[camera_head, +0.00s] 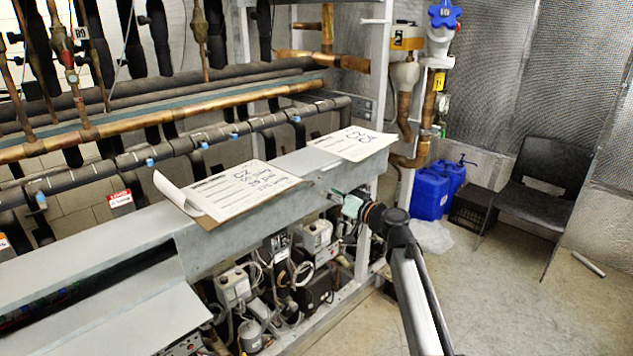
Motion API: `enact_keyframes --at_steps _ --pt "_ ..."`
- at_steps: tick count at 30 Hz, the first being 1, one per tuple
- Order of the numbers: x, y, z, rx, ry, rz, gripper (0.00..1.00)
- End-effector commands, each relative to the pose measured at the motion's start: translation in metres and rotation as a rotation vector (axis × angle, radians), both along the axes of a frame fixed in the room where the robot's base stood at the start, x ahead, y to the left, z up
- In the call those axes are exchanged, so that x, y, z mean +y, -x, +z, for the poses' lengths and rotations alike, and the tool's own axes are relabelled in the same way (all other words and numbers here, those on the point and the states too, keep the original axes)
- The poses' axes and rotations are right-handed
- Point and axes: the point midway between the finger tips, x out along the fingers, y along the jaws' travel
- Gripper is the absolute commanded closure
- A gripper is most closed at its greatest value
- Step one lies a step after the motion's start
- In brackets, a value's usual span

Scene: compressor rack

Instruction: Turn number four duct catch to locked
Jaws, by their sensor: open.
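The grey metal duct (130,232) runs from the lower left to the upper right across the rack. My gripper (341,198) is at the duct's front face, near its right end, below the right paper sheet. It is open, and its fingers look small and partly hidden against the duct. A small metal fitting (333,196) shows at the fingertips; it may be a duct catch, but its number and its turn position are too small to tell. I cannot tell whether the fingers touch it. My arm reaches in from the lower right.
A clipboard with paper (232,189) and a paper sheet (352,142) lie on the duct. Compressor parts and cables (290,275) sit below. Blue containers (430,192) and a black chair (540,180) stand at right. The floor there is mostly clear.

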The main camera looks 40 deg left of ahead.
Motion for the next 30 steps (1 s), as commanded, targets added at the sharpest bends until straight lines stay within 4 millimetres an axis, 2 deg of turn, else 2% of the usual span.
enact_keyframes --at_steps 1,3,9,15,23,24,26,27,28,30 --pt "0.013 -0.002 0.003 0.001 0.001 0.002 0.53" --pt "0.025 -0.004 0.003 0.0 0.0 0.001 0.53" --pt "0.051 -0.006 0.002 0.0 0.0 0.001 0.53" --pt "0.061 -0.006 0.0 0.0 0.001 0.0 0.53" --pt "0.061 -0.006 -0.001 0.0 0.0 0.0 0.53" --pt "0.061 -0.006 0.0 0.0 0.0 0.0 0.56" --pt "0.061 -0.006 0.0 0.0 0.0 0.0 0.78" --pt "0.061 -0.006 0.0 0.0 0.0 0.0 0.92" --pt "0.061 -0.006 0.0 0.0 0.0 0.0 1.0" --pt "0.061 -0.006 0.0 0.0 0.0 0.0 1.0"
